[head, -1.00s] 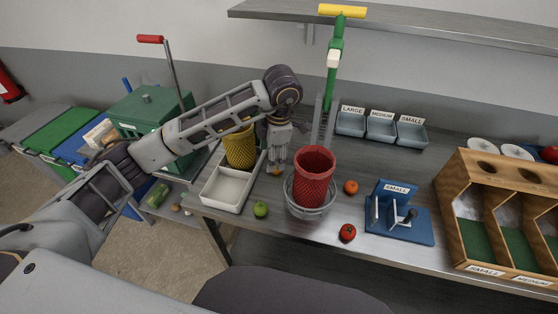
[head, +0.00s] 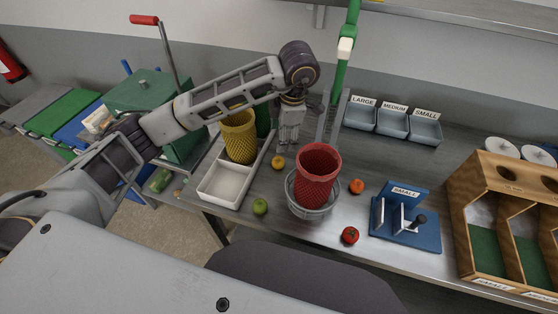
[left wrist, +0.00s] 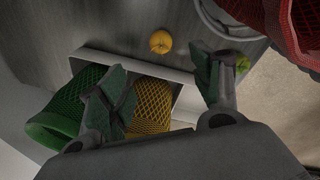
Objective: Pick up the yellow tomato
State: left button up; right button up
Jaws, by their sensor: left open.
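The yellow tomato (head: 278,162) sits on the metal table between the white tray and the red mesh basket. It also shows whole in the left wrist view (left wrist: 161,42), past the fingers and apart from them. My left gripper (head: 288,144) hangs pointing down, just behind and right of the tomato in the head view. In the left wrist view, its two fingers (left wrist: 160,88) are spread apart with nothing held between them. My right gripper is out of view.
A red mesh basket (head: 318,165) stands in a round bowl (head: 291,190) right of the tomato. A white tray (head: 207,188) and a yellow mesh basket (head: 238,137) are left. A green tomato (head: 260,206), an orange one (head: 356,186) and a red one (head: 350,235) lie nearby.

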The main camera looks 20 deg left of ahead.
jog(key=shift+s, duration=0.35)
pick_arm(q)
send_over(279, 160)
jog(key=shift+s+d+f+p, duration=0.1)
jog(key=shift+f+p, duration=0.1)
jog(key=shift+f, duration=1.95)
jog(key=shift+s+d+f+p, duration=0.1)
jog(key=shift+f+p, duration=0.05)
jog(key=shift+f, duration=1.95)
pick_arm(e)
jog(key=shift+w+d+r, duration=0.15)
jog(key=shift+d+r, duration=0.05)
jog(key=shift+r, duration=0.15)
pick_arm(q)
jog(key=shift+f, duration=0.1)
jog(key=shift+f+p, duration=0.6)
jog(key=shift+f, duration=0.65)
jog(key=shift+w+a+f, duration=0.1)
jog(key=shift+a+f, duration=0.05)
jog(key=shift+f, duration=0.5)
jog(key=shift+w+a+f, duration=0.1)
jog(key=shift+f, duration=0.5)
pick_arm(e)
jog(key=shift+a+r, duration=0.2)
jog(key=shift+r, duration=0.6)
pick_arm(q)
jog(key=shift+c, duration=0.5)
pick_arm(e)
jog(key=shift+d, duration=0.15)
